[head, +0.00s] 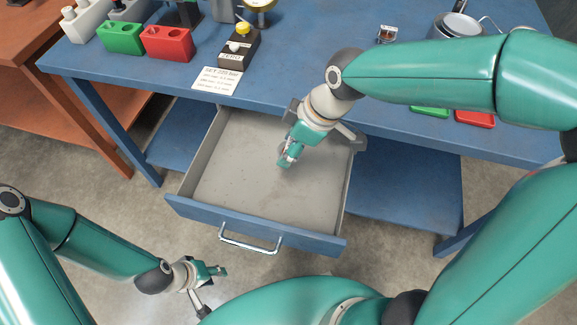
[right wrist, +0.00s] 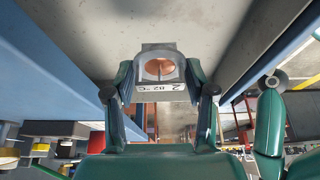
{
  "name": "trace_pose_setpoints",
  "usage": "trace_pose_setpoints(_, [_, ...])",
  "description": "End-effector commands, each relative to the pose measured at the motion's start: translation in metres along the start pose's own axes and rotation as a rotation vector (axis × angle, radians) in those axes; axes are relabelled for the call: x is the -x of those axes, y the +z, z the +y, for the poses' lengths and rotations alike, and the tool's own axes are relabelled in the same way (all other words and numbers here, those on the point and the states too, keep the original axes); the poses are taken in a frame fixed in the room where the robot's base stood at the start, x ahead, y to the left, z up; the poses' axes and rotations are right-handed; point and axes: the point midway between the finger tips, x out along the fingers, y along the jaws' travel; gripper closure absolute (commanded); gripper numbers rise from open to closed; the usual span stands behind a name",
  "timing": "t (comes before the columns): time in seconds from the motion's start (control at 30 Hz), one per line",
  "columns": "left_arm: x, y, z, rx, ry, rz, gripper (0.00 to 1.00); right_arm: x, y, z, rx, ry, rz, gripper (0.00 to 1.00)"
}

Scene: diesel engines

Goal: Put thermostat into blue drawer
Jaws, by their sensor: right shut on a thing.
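The blue drawer (head: 262,226) is pulled out from under the blue workbench, and its grey inside is empty. My right gripper (head: 287,158) points down over the open drawer. In the right wrist view my right gripper (right wrist: 158,84) is shut on the thermostat (right wrist: 160,67), a grey metal piece with a round copper face and a white label reading "82 °C". The thermostat is hard to make out in the head view. My left gripper (head: 212,288) is open and empty, low at the left, outside the drawer and in front of it.
On the workbench (head: 300,85) stand a green block (head: 120,38), a red block (head: 168,43), a black device with a yellow button (head: 238,47) and a paper card (head: 217,79). A metal pot (head: 457,25) stands at the back right. The drawer handle (head: 250,242) sticks out in front.

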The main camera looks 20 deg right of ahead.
Motion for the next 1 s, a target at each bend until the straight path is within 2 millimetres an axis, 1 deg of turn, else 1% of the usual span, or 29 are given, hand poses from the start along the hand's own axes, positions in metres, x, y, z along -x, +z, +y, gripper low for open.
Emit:
trace_pose_setpoints(0.03, [-0.004, 0.0, -0.001, 0.0, 0.0, 0.0, 0.63, -0.012, 0.006, 0.0, -0.001, -0.002, -0.002, 0.81])
trace_pose_setpoints(0.1, [-0.005, 0.0, -0.002, 0.0, 0.0, 0.0, 0.63, -0.021, 0.01, 0.0, -0.002, 0.0, -0.001, 0.81])
trace_pose_setpoints(0.33, [-0.007, 0.0, -0.003, 0.0, 0.0, 0.001, 0.63, -0.036, 0.016, 0.0, -0.002, 0.001, -0.001, 0.81])
trace_pose_setpoints(0.5, [-0.012, 0.0, -0.004, 0.0, 0.0, 0.001, 0.63, -0.059, 0.026, 0.0, -0.003, -0.001, -0.002, 0.81])
trace_pose_setpoints(0.6, [-0.013, 0.0, -0.005, 0.0, 0.0, 0.001, 0.63, -0.068, 0.029, 0.001, -0.002, 0.001, -0.001, 0.81])
trace_pose_setpoints(0.97, [-0.015, 0.0, -0.005, 0.0, 0.0, 0.0, 0.63, -0.072, 0.031, 0.001, -0.003, 0.003, 0.001, 0.81])
trace_pose_setpoints(1.0, [-0.016, 0.0, -0.006, 0.0, 0.0, 0.0, 0.63, -0.072, 0.031, 0.001, -0.003, 0.002, 0.001, 0.43])
